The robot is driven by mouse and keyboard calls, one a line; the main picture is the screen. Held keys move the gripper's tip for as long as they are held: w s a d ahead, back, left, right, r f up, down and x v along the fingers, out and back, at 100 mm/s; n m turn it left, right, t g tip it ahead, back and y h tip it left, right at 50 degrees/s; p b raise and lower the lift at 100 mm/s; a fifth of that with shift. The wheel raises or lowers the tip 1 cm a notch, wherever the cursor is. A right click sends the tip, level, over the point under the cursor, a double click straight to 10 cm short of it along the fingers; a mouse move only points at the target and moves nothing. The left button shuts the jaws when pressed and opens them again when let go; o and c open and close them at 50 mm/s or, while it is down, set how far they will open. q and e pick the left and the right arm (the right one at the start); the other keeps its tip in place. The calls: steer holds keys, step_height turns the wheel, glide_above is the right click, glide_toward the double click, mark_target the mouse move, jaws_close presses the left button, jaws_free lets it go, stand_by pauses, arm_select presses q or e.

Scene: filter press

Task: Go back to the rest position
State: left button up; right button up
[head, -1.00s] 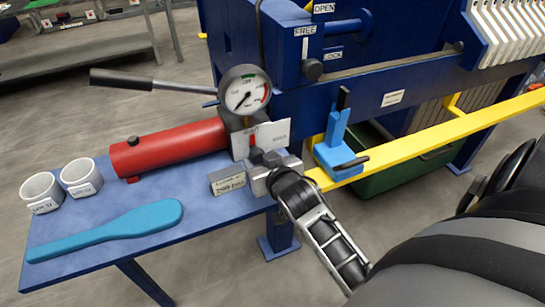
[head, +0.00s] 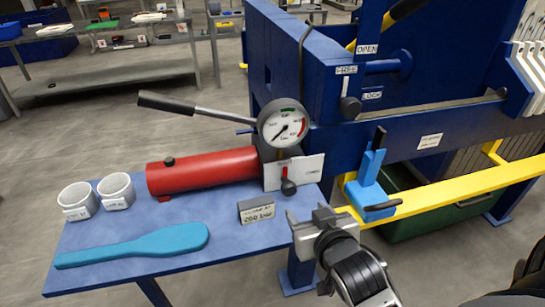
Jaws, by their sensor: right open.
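My right gripper (head: 318,226) shows at the lower middle of the head view, at the right edge of the blue side table (head: 225,240). Its jaws are open with nothing seen between them. It is just right of the small grey sign (head: 257,211) and below the white valve plate (head: 293,172) with its black-knobbed lever (head: 288,187). My left gripper is not in view.
On the table are a red cylinder pump (head: 205,171) with a gauge (head: 284,123) and handle (head: 167,103), two white cups (head: 117,190), and a blue paddle (head: 135,246). The blue press (head: 345,135), yellow rail (head: 455,193), blue clamp (head: 370,188) and green bin (head: 430,222) stand right.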

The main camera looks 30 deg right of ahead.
steer(key=a+f+n+y, duration=0.1)
steer(key=a+f, duration=0.1)
steer(key=s+a+f+n+y, duration=0.1)
steer(key=a+f, duration=0.1)
steer(key=f, duration=0.1)
steer(key=s+a+f+g+y, duration=0.1)
steer(key=a+f, duration=0.1)
steer(key=f, duration=0.1)
steer(key=shift+s+f+n, duration=0.15)
steer(key=shift+f+n, duration=0.1)
steer(key=shift+n, duration=0.15)
steer(key=s+a+f+n+g+y, duration=0.2)
steer(key=s+a+f, duration=0.3)
steer(key=f, duration=0.3)
steer(key=shift+s+a+y, duration=0.2)
steer(key=shift+s+y, duration=0.2)
steer(key=shift+s, duration=0.1)
